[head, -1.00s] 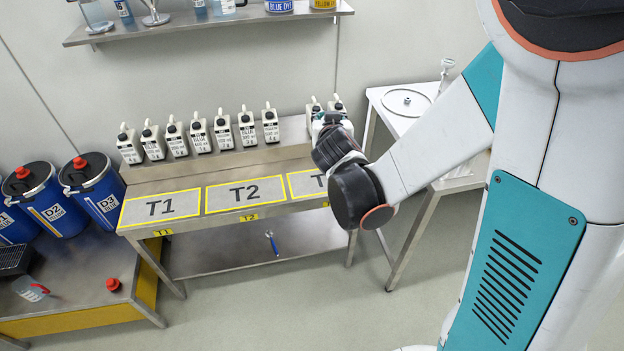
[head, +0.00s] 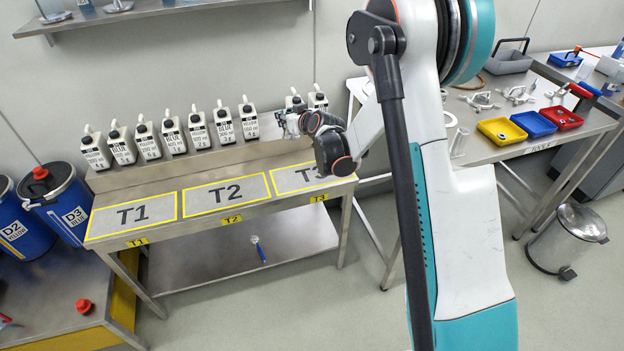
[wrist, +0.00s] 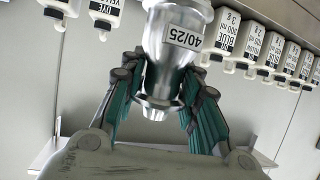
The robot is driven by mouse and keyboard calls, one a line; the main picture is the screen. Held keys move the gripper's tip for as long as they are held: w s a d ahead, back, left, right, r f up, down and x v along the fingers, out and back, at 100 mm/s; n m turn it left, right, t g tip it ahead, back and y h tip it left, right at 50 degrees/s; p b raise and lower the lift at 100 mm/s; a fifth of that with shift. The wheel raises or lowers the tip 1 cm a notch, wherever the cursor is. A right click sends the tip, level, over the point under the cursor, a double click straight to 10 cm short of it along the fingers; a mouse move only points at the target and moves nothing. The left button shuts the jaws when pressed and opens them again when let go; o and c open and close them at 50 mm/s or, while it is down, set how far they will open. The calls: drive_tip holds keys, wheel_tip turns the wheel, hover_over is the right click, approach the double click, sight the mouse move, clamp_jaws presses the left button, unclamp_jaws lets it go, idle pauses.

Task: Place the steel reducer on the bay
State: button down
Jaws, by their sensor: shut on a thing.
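The steel reducer (wrist: 172,60), a shiny tapered piece labelled 40/25, fills the middle of the wrist view. My gripper (wrist: 160,100) is shut on it, with teal finger pads on both sides. In the head view my gripper (head: 290,123) is above the back right of the steel bench, near the two bottles at that end; the reducer is too small to make out there. Yellow-outlined bays T1 (head: 132,214), T2 (head: 226,192) and T3 (head: 290,180) lie along the bench front. T1 and T2 are bare; my arm covers part of T3. No view shows which is the task's bay.
Several white labelled bottles (head: 173,135) stand along the back of the bench. Blue drums (head: 60,205) are at the left. A second table with yellow, blue and red trays (head: 502,130) is at the right, with a steel bin (head: 568,240) on the floor.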

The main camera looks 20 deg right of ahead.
drive_tip(key=shift+w+f+b, duration=0.2)
drive_tip(key=shift+f+b, duration=1.6)
drive_tip(key=shift+f, duration=3.35)
drive_tip(key=shift+w+f+b, duration=0.2)
drive_tip(key=shift+f+b, duration=1.55)
drive_tip(key=shift+f, duration=3.4)
drive_tip(key=shift+f, duration=0.1)
drive_tip(key=c, duration=1)
unclamp_jaws()
